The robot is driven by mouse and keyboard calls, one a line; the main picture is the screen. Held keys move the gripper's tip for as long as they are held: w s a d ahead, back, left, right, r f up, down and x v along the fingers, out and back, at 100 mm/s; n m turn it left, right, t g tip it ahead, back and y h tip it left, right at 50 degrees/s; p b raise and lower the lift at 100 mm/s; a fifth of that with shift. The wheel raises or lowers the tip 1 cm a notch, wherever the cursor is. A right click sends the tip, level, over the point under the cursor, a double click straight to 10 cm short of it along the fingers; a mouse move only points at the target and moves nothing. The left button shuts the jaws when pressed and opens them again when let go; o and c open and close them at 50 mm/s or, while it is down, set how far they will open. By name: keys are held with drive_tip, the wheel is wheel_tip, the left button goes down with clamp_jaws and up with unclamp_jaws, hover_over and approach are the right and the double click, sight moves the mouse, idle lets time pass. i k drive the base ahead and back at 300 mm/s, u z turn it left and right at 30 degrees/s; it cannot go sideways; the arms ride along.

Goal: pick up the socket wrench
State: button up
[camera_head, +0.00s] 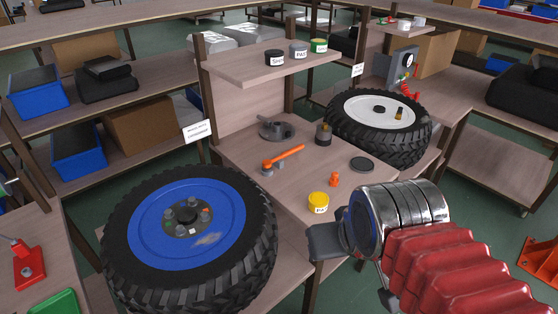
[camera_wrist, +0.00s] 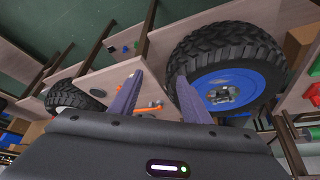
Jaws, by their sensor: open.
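The tool that looks like the socket wrench has an orange handle (camera_head: 284,157) and a grey end at its left. It lies on the middle wooden table in the head view. In the wrist view an orange piece, apparently its handle (camera_wrist: 151,106), shows between and behind the fingers, partly hidden. My gripper (camera_head: 325,242) is at the table's front edge, right of and nearer than the wrench, and apart from it. In the wrist view my gripper (camera_wrist: 161,78) has its two purple-grey fingers spread with nothing held between them.
A yellow pot (camera_head: 318,203), an orange piece (camera_head: 334,180), a black disc (camera_head: 362,164), a dark bottle (camera_head: 323,134) and a grey metal part (camera_head: 277,127) share the tabletop. A shelf (camera_head: 270,68) overhangs its back.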

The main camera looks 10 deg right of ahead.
sight(284, 158)
drive_tip(key=u, duration=4.1)
drive_tip(key=k, duration=0.8)
drive_tip(key=u, duration=0.05)
